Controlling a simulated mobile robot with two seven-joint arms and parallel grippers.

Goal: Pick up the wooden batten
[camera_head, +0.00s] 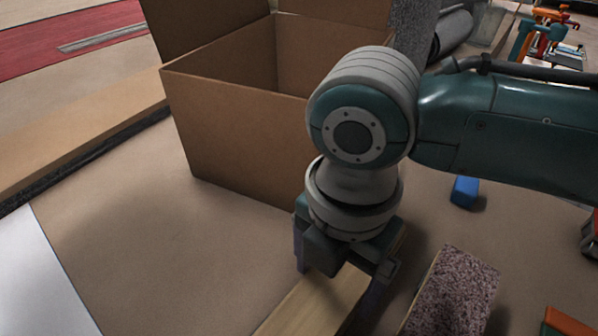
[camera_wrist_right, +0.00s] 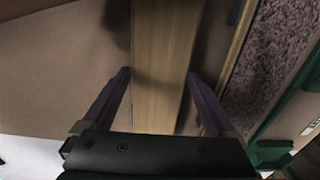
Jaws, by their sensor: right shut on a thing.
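The wooden batten (camera_head: 315,305) is a pale, straight-grained strip on the table at the bottom of the head view, partly cut off by the frame. It runs up the middle of the right wrist view (camera_wrist_right: 163,40). My right gripper (camera_head: 336,282) points down over the batten, with one finger on each side of it. In the right wrist view the fingers (camera_wrist_right: 160,76) flank the batten, and the gripper is shut on it. Whether the batten touches the table there is hidden. My left gripper does not show.
An open cardboard box (camera_head: 235,130) stands just behind my right gripper. A speckled, carpet-faced block (camera_head: 455,290) lies close to the right of the batten. A small blue block (camera_head: 465,191) sits farther right. The table to the left of the batten is clear.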

